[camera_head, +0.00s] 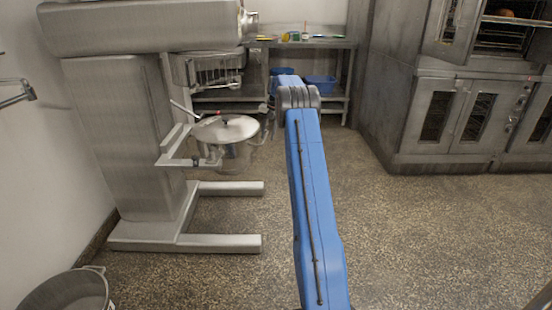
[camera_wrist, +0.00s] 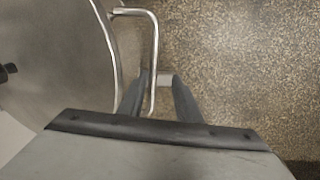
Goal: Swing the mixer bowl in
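The mixer (camera_head: 125,120) stands at the left in the head view. Its steel bowl (camera_head: 238,158), with a pale, lid-like top, sits in the bowl arms (camera_head: 180,160) on the mixer's right side. In the wrist view the bowl (camera_wrist: 60,50) fills the upper left, and its bent metal bar handle (camera_wrist: 155,60) sticks out to the right. My gripper (camera_wrist: 160,80) is open, with its two dark fingers apart around the lower part of the handle. I cannot tell whether either finger touches it. In the head view my blue arm hides most of the gripper.
The mixer's base legs (camera_head: 215,243) spread rightward on the floor. A steel bin (camera_head: 68,292) stands at the front left. A bench (camera_head: 310,43) with blue tubs (camera_head: 320,84) is behind, and ovens (camera_head: 450,115) stand at the right. The speckled floor (camera_head: 420,240) at the right is clear.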

